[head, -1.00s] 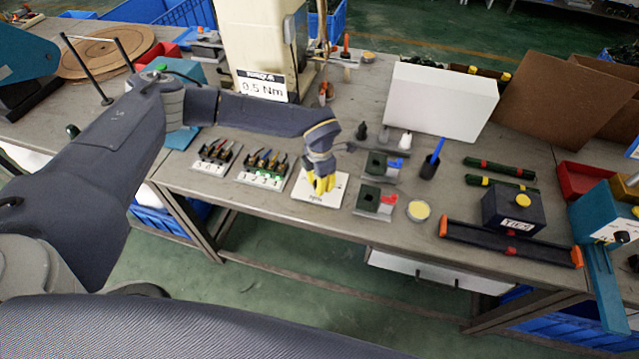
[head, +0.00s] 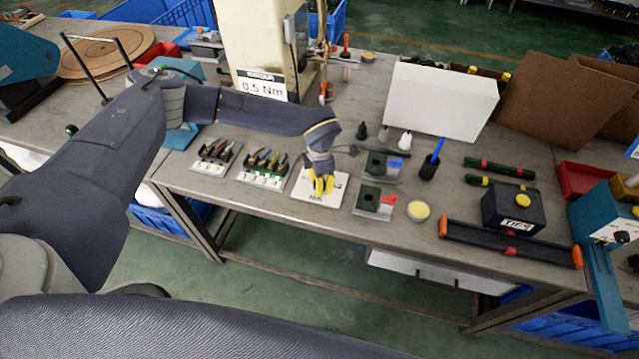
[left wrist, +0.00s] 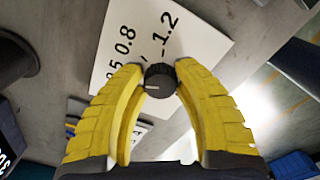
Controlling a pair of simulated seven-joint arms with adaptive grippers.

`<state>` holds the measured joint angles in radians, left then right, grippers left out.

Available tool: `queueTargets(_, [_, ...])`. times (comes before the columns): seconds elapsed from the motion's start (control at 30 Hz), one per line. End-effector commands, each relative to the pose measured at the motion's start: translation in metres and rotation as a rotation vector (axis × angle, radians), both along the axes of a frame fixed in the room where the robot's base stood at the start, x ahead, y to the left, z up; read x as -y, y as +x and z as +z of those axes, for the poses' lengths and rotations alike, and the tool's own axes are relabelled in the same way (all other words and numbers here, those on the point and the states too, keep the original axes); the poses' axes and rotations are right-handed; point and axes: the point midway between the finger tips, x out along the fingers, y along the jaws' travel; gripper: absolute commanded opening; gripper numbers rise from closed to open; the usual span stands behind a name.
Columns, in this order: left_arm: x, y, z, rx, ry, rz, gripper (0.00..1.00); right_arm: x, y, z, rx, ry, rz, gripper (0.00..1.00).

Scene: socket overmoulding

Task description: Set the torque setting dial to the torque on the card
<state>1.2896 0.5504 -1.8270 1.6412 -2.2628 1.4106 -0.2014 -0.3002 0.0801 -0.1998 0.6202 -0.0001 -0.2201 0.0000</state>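The torque card (head: 262,88) on the cream machine reads 0.5 Nm. My left gripper (head: 323,191) is low over the white dial plate (head: 302,186) on the bench. In the left wrist view, the black torque setting dial (left wrist: 160,82) sits between the two yellow fingertips (left wrist: 161,70), which appear to touch it on both sides. The dial's white pointer mark faces left in that view. The plate (left wrist: 185,45) shows 0.8 and 1.2; a label by the left finger is partly hidden. I cannot tell which label the pointer meets. My right gripper is not in view.
Terminal blocks with wires (head: 264,167) stand left of the plate. Small dark fixtures (head: 367,199) with blue and red parts stand to its right. A white box (head: 440,100), a dark cup (head: 429,168) and a yellow-buttoned box (head: 513,210) are farther right.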

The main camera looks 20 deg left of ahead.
Motion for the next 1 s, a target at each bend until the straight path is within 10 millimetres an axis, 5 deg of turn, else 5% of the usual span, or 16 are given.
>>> queueTargets(0.2, [0.0, -0.001, 0.0, -0.002, 0.001, 0.001, 0.55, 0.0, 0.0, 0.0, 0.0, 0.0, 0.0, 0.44])
queueTargets(0.57, [-0.001, -0.001, 0.005, -0.003, 0.002, 0.002, 0.56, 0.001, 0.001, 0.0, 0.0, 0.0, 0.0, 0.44])
queueTargets(1.0, [-0.001, 0.0, 0.074, -0.001, 0.001, 0.001, 0.56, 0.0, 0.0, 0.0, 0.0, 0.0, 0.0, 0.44])
